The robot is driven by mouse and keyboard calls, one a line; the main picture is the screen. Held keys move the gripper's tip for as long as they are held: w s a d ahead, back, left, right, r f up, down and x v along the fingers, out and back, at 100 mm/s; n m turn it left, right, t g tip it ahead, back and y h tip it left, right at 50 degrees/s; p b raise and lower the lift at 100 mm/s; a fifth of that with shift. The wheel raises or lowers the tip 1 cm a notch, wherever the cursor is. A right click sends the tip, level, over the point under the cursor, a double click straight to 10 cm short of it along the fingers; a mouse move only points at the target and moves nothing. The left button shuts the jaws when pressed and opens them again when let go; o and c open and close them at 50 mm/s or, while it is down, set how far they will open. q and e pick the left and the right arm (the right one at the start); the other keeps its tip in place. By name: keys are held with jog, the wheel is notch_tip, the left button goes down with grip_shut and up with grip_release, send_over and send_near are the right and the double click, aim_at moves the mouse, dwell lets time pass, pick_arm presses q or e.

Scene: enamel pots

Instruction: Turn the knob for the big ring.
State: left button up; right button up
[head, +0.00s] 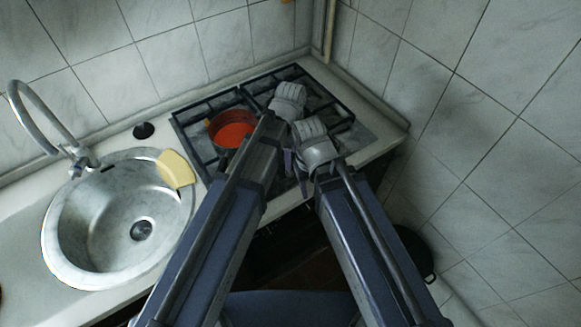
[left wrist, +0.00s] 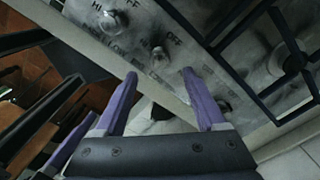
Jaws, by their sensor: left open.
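My left gripper (left wrist: 160,82) is open and empty in the left wrist view, its two purple fingers apart. A control knob (left wrist: 160,54) stands just beyond the fingertips, roughly in line with the gap, with OFF and LOW marks by it. Another knob (left wrist: 112,21) is to its upper left, and a third (left wrist: 223,106) shows beside the right finger. Which knob serves the big ring cannot be told. The hob (head: 350,137) is in the head view, its front hidden by my arms. Some purple finger parts show between the wrists; the right gripper's jaws cannot be made out.
An orange-red pot (head: 232,129) sits on the left part of the hob. A round sink (head: 75,215) with a yellow cloth or sponge (head: 175,169) on its rim is to the left. Tiled walls close in behind and right. A dark pot-like object (head: 415,252) is low at right.

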pick_arm(q)
notch_tip(320, 180, down, 6)
jog(key=b, duration=0.5)
jog(key=shift+r, duration=0.1)
grip_shut()
